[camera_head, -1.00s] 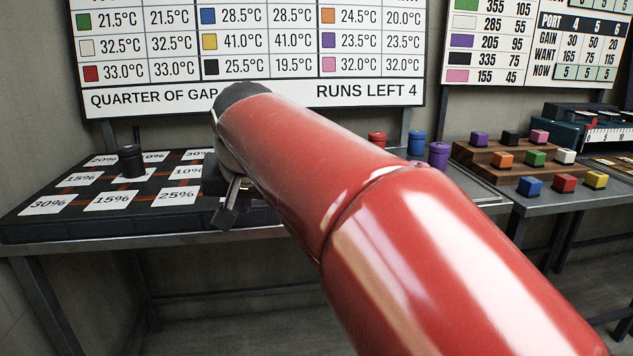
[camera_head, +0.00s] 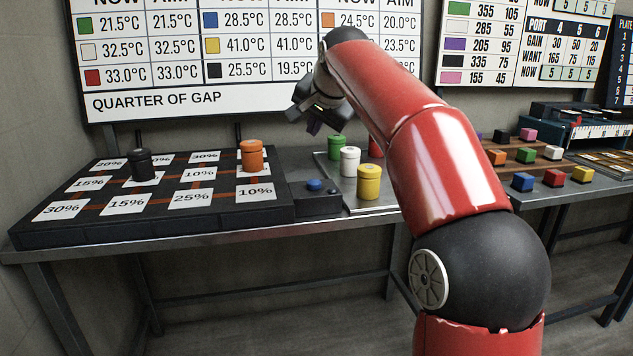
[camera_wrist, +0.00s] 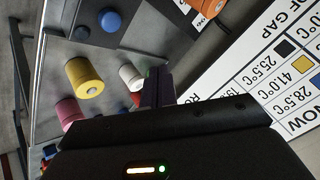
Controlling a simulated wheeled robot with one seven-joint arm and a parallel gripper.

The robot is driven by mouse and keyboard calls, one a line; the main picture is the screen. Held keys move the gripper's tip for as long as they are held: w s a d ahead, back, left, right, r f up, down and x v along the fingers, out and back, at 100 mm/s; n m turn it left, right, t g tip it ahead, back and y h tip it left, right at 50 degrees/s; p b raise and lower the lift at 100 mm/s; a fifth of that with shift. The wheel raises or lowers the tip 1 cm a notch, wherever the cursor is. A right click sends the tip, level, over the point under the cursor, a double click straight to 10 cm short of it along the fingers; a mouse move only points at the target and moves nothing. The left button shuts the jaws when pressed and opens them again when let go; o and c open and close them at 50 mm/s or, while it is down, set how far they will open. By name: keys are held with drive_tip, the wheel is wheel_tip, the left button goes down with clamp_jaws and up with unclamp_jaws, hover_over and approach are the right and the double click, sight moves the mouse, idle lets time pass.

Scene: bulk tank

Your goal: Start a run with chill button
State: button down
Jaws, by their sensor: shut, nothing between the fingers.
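The blue round button (camera_head: 314,185) sits on a small dark box (camera_head: 318,203) at the right end of the black board; I take it to be the chill button, though no label on it is readable. It also shows in the wrist view (camera_wrist: 109,20). My gripper (camera_head: 313,127) is raised above and behind the button, in front of the wall panel, apart from the box. Its fingers are shut and empty; they show in the wrist view (camera_wrist: 158,86).
The black percent board (camera_head: 110,229) carries a black canister (camera_head: 140,164) and an orange canister (camera_head: 252,156). Green (camera_head: 337,147), white (camera_head: 350,161) and yellow (camera_head: 369,182) canisters stand right of the box. A temperature panel (camera_head: 150,101) hangs behind. My arm hides part of it.

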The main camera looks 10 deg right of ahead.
sight(315, 184)
drive_tip(key=shift+f, duration=0.1)
wheel_tip(315, 184, down, 9)
drive_tip(key=b, duration=0.6)
drive_tip(key=shift+r, duration=0.2)
drive_tip(key=shift+f+b, duration=0.1)
drive_tip(key=shift+b, duration=0.2)
idle(1.4)
drive_tip(key=shift+f, duration=0.3)
drive_tip(key=shift+f+b, duration=0.5)
idle(0.9)
drive_tip(key=shift+r+p, duration=0.95)
drive_tip(key=shift+p, duration=0.1)
